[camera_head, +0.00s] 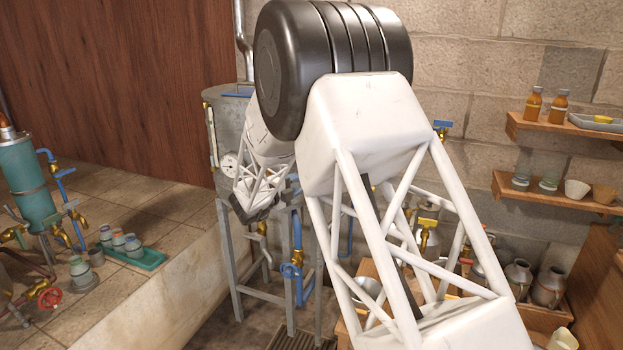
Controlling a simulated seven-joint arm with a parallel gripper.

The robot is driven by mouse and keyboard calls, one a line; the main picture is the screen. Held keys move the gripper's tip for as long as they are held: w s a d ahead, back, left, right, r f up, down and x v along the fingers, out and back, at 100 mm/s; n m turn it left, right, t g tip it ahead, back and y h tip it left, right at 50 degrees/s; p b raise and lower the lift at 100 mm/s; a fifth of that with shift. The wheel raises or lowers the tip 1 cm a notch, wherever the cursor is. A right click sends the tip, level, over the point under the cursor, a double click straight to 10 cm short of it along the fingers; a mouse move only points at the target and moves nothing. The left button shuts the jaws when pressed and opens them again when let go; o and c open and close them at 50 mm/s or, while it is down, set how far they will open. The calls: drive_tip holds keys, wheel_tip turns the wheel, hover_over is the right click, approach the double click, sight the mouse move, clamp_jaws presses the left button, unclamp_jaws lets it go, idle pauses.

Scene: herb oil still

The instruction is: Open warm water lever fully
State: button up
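My arm crosses the middle of the view, its forearm reaching down and away to a dark end. My gripper (254,212) is small there, in front of the grey metal tank (222,125); its fingers cannot be made out, nor whether it touches anything. No lever is clearly marked as the warm water one. Near the tank's stand are a brass valve (262,228) and a blue valve (290,270) on a blue pipe. A yellow-handled tap (428,223) and a blue-handled tap (441,125) show right of my arm. Their open or shut positions are unclear.
The tank has a round gauge (229,163) and stands on a grey metal frame (229,262). A tiled ledge (165,215) at left holds a teal still (27,185) and a green tray (150,260) with jars. Wooden shelves (545,192) and metal jugs (550,286) are at right.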

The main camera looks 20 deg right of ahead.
idle(0.4)
drive_tip(key=shift+x, duration=3.85)
drive_tip(key=shift+s, duration=0.1)
drive_tip(key=shift+c, duration=0.5)
clamp_jaws()
